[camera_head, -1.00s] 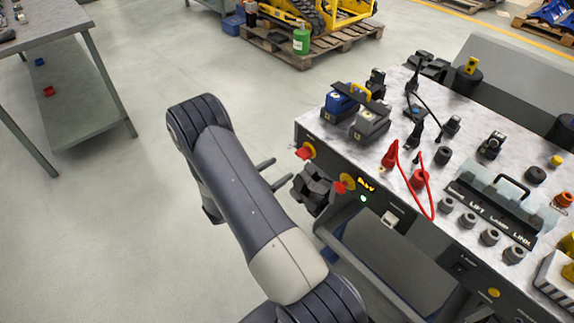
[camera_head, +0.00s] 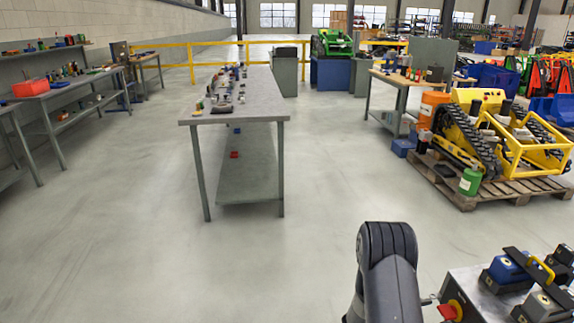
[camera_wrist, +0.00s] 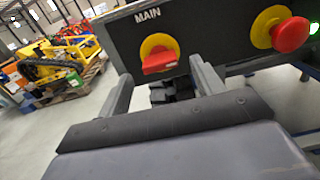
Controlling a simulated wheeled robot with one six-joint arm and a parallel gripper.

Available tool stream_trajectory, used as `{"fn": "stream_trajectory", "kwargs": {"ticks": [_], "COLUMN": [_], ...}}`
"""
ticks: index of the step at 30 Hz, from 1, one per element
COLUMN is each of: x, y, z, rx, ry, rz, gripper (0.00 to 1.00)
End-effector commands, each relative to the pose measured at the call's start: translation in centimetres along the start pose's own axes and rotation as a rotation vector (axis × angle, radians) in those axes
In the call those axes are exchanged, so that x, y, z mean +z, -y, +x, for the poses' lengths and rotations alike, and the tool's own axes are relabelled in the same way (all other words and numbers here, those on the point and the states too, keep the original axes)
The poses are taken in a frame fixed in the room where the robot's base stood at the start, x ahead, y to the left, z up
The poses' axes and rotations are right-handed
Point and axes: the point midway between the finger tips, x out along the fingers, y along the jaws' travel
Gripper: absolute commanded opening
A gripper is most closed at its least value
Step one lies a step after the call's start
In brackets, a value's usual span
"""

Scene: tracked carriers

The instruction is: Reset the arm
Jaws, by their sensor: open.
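My gripper (camera_wrist: 160,95) shows in the wrist view with its two fingers spread apart and nothing between them. It is in front of a dark panel marked MAIN. A red switch handle (camera_wrist: 159,62) on a yellow disc sits just beyond the fingers, and I see no contact. A red push button (camera_wrist: 290,34) on a yellow ring is to its right. In the head view my arm rises at the bottom right, and the gripper itself is not clearly visible there.
The control bench (camera_head: 468,283) with blue and grey blocks is at the bottom right. A yellow tracked carrier (camera_head: 465,140) stands on a wooden pallet (camera_head: 500,190). A long grey table (camera_head: 262,103) is in the middle. Open floor lies around it.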

Motion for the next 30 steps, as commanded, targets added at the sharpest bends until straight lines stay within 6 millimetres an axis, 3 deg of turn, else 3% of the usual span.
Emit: {"fn": "stream_trajectory", "kwargs": {"ticks": [7, 30], "x": [0.1, -0.1], "y": [0.1, 0.0], "z": [4.5, 4.3], "rx": [-0.003, 0.001], "ry": [0.000, 0.000], "rz": [-0.001, -0.054], "gripper": [0.64, 0.64]}}
